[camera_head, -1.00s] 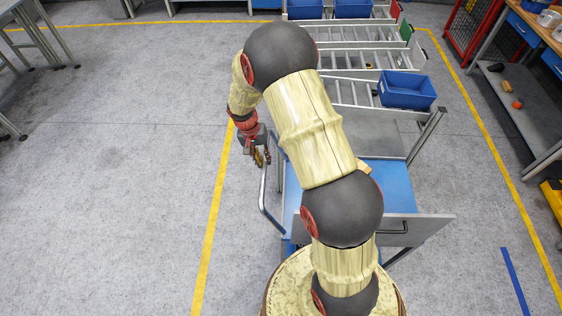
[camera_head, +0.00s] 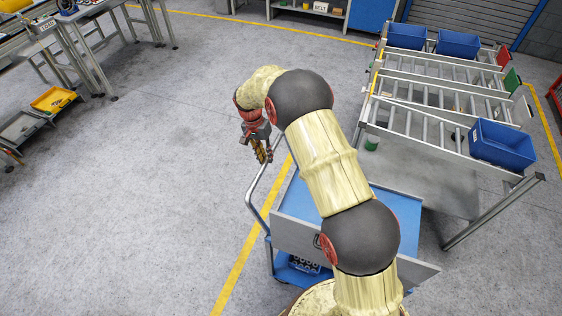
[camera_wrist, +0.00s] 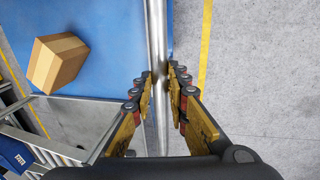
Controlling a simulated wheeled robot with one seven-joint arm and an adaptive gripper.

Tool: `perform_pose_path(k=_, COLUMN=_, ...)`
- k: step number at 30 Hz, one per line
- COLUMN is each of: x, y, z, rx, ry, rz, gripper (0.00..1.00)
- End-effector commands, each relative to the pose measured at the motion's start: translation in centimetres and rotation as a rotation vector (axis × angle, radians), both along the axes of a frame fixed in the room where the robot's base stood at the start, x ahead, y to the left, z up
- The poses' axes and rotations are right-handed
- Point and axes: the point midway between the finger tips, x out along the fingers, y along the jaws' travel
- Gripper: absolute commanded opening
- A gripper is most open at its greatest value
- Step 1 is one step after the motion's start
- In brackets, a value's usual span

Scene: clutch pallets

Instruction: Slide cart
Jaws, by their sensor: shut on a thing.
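The cart has a blue top (camera_head: 300,200) and a bent grey metal handle (camera_head: 256,186) on its left side. My gripper (camera_head: 263,155) is at the far end of that handle, left of the cart top. In the wrist view my gripper (camera_wrist: 160,80) has its yellow-and-black fingers on both sides of the handle bar (camera_wrist: 156,35), shut on it. The blue top (camera_wrist: 115,25) shows beside the bar, with a cardboard box (camera_wrist: 57,63) on it. My arm hides much of the cart in the head view.
A roller rack (camera_head: 430,122) stands just beyond the cart, with blue bins (camera_head: 503,143) on it. A yellow floor line (camera_head: 240,268) runs beside and under the cart. Workbenches (camera_head: 75,50) stand at the upper left.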

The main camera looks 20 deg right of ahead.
Motion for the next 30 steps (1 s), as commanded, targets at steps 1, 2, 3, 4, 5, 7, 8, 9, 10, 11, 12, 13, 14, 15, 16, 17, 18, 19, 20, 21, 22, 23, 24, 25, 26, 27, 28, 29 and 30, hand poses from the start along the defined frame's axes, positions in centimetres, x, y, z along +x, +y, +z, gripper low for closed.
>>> perform_pose_path(k=1, x=0.8, y=0.8, z=-0.1, rx=-0.001, ry=-0.003, rz=0.003, gripper=0.0)
perform_pose_path(k=2, x=1.1, y=1.3, z=-0.1, rx=-0.001, ry=-0.002, rz=0.004, gripper=0.0)
perform_pose_path(k=3, x=1.6, y=1.9, z=-0.1, rx=-0.001, ry=-0.003, rz=0.004, gripper=0.0)
perform_pose_path(k=4, x=1.9, y=2.4, z=-0.1, rx=-0.001, ry=-0.001, rz=0.003, gripper=0.0)
perform_pose_path(k=5, x=2.2, y=2.8, z=-0.1, rx=-0.001, ry=-0.001, rz=0.002, gripper=0.0)
perform_pose_path(k=7, x=2.9, y=3.6, z=-0.1, rx=-0.001, ry=-0.001, rz=0.001, gripper=0.0)
perform_pose_path(k=8, x=3.1, y=4.0, z=-0.1, rx=-0.001, ry=-0.001, rz=0.001, gripper=0.0)
perform_pose_path(k=9, x=3.4, y=4.4, z=0.0, rx=-0.001, ry=-0.001, rz=0.001, gripper=0.0)
perform_pose_path(k=10, x=3.7, y=4.7, z=-0.1, rx=-0.001, ry=-0.001, rz=0.001, gripper=0.0)
perform_pose_path(k=11, x=3.8, y=4.9, z=-0.1, rx=-0.001, ry=0.0, rz=0.001, gripper=0.0)
perform_pose_path(k=12, x=4.0, y=5.2, z=-0.1, rx=-0.001, ry=0.0, rz=0.001, gripper=0.0)
perform_pose_path(k=13, x=4.2, y=5.3, z=0.0, rx=-0.001, ry=0.0, rz=0.001, gripper=0.0)
perform_pose_path(k=14, x=4.3, y=5.5, z=0.0, rx=-0.001, ry=0.0, rz=0.0, gripper=0.0)
perform_pose_path(k=15, x=4.4, y=5.6, z=-0.1, rx=-0.002, ry=0.0, rz=0.0, gripper=0.0)
perform_pose_path(k=16, x=4.5, y=5.7, z=-0.1, rx=-0.002, ry=0.001, rz=0.0, gripper=0.0)
perform_pose_path(k=17, x=4.6, y=5.8, z=-0.1, rx=-0.002, ry=0.0, rz=0.0, gripper=0.0)
perform_pose_path(k=18, x=4.6, y=5.9, z=0.0, rx=-0.001, ry=0.0, rz=0.0, gripper=0.0)
perform_pose_path(k=19, x=4.7, y=6.0, z=0.0, rx=-0.001, ry=0.0, rz=0.0, gripper=0.0)
perform_pose_path(k=20, x=4.7, y=6.0, z=0.0, rx=-0.001, ry=0.0, rz=0.0, gripper=0.0)
perform_pose_path(k=21, x=4.7, y=6.0, z=0.0, rx=-0.002, ry=0.0, rz=-0.001, gripper=0.0)
perform_pose_path(k=22, x=4.7, y=6.0, z=0.0, rx=-0.002, ry=0.0, rz=-0.001, gripper=0.0)
perform_pose_path(k=23, x=4.7, y=6.0, z=0.0, rx=-0.002, ry=0.0, rz=-0.001, gripper=0.0)
perform_pose_path(k=24, x=4.7, y=6.0, z=0.0, rx=-0.002, ry=0.0, rz=-0.001, gripper=0.0)
perform_pose_path(k=25, x=4.7, y=6.0, z=0.0, rx=-0.002, ry=0.0, rz=-0.001, gripper=0.0)
perform_pose_path(k=26, x=4.7, y=6.0, z=0.0, rx=-0.002, ry=0.0, rz=-0.001, gripper=0.0)
perform_pose_path(k=27, x=4.8, y=6.0, z=0.0, rx=-0.001, ry=-0.001, rz=-0.001, gripper=0.0)
perform_pose_path(k=28, x=4.8, y=6.0, z=0.0, rx=-0.001, ry=-0.002, rz=-0.001, gripper=0.0)
perform_pose_path(k=29, x=4.8, y=6.0, z=0.0, rx=-0.001, ry=-0.002, rz=-0.001, gripper=0.0)
perform_pose_path(k=30, x=4.8, y=6.0, z=0.0, rx=-0.001, ry=-0.002, rz=-0.001, gripper=0.17)
